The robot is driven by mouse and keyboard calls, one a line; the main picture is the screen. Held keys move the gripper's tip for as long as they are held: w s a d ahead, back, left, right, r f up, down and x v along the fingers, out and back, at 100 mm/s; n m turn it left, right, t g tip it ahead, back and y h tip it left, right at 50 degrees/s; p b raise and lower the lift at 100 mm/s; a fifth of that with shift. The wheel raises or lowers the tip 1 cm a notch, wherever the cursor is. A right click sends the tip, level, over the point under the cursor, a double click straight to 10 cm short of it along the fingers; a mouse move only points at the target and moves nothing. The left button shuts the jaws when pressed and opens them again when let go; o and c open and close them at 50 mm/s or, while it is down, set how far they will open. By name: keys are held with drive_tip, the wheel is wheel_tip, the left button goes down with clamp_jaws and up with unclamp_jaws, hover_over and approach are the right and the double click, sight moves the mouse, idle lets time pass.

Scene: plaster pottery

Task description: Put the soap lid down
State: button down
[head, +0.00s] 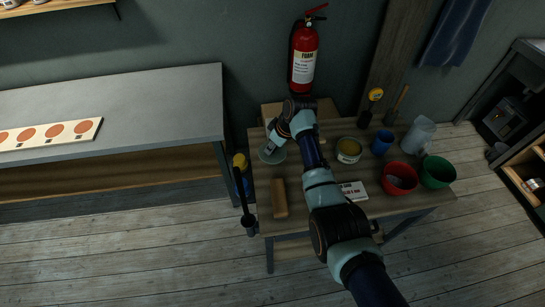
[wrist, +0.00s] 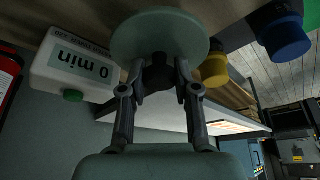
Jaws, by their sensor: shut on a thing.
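The soap lid is a pale green round disc (wrist: 160,25) with a dark knob at its centre, seen large at the top of the wrist view. My gripper (wrist: 160,72) is shut on the knob, one finger on each side. In the head view the lid (head: 270,157) shows as a pale green disc at the left end of the wooden table (head: 320,222), partly covered by my gripper (head: 272,145). I cannot tell whether the lid touches the tabletop. No soap shows clearly.
Yellow-capped (wrist: 214,68) and blue-capped (wrist: 284,36) items are on the other side. A wooden block (head: 280,198) lies in front. A tin (head: 348,150), red bowl (head: 400,176) and green bowl (head: 437,172) are farther right.

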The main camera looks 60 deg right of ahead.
sight(274, 151)
drive_tip(key=shift+f+b, duration=0.7)
drive_tip(key=shift+f, duration=1.8)
drive_tip(key=c, duration=0.8)
unclamp_jaws()
drive_tip(key=shift+c, duration=0.2)
drive_tip(key=shift+r, duration=0.4)
drive_tip(key=p+v, duration=0.4)
drive_tip(key=v, duration=0.7)
drive_tip(key=shift+s+r, duration=0.15)
drive_tip(key=shift+r, duration=0.1)
